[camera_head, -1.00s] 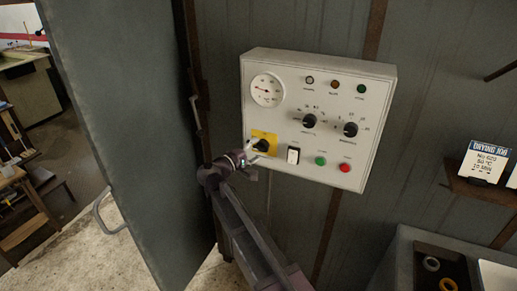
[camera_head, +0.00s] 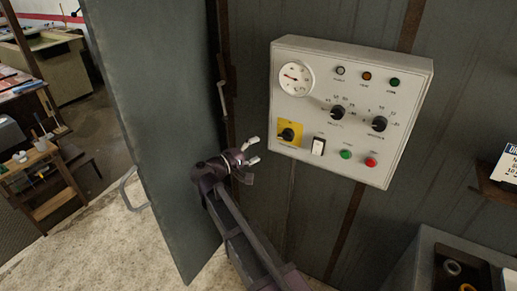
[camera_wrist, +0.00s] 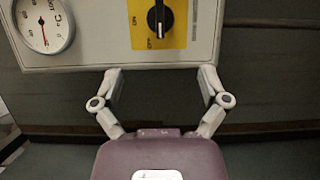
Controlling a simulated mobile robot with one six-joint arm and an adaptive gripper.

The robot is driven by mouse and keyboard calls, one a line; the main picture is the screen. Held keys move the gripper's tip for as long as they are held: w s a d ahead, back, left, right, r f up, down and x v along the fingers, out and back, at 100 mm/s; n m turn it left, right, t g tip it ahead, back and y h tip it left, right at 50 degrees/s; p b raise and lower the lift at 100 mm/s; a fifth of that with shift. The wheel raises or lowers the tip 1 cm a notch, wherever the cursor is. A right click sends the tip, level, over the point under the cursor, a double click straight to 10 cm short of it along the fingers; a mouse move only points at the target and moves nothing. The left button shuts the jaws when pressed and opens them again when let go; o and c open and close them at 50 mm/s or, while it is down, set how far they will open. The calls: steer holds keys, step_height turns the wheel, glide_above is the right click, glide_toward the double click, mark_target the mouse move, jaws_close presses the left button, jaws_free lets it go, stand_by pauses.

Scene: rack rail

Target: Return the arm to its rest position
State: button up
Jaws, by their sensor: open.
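My gripper (camera_head: 254,151) is open and empty. In the head view it stands just below and left of the grey control panel (camera_head: 398,151), apart from the yellow-backed rotary switch (camera_head: 288,133). In the wrist view my gripper (camera_wrist: 163,88) shows two spread fingers with nothing between them. The panel's lower edge (camera_wrist: 120,61) lies above the fingertips there, with the black switch knob (camera_wrist: 159,18) pointing straight up and down on its yellow plate. My arm reaches up from the bottom of the head view.
A bin with rings (camera_head: 430,245) is at the lower right, below a small shelf (camera_head: 497,187) with a card. A cluttered workshop shows at the far left.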

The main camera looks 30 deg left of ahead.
stand_by(0.4)
steer(key=w+d+f+m+g, duration=0.2)
steer(key=d+f+g, duration=0.1)
steer(key=d, duration=0.6)
steer(key=w+d+f+m+g, duration=0.1)
steer(key=d+f+g, duration=0.25)
steer(key=d, duration=0.55)
steer(key=w+d+f+m+g, duration=0.2)
steer(key=d+f, duration=0.2)
steer(key=d, duration=0.4)
steer(key=s+d+f+m+g+y, duration=0.2)
steer(key=s+d, duration=0.1)
steer(key=d, duration=0.4)
steer(key=s+d+f+m+g+y, duration=0.3)
steer(key=s+d, duration=0.1)
steer(key=d, duration=0.4)
steer(key=s+d+f+m+g+y, duration=0.2)
steer(key=s+d+f+y, duration=0.1)
steer(key=d, duration=0.5)
steer(key=shift+s+d+m, duration=0.2)
steer(key=shift+s+m, duration=0.2)
steer(key=shift+s, duration=0.25)
steer(key=shift+f+g, duration=0.1)
steer(key=shift+g, duration=0.15)
steer(key=c, duration=0.5)
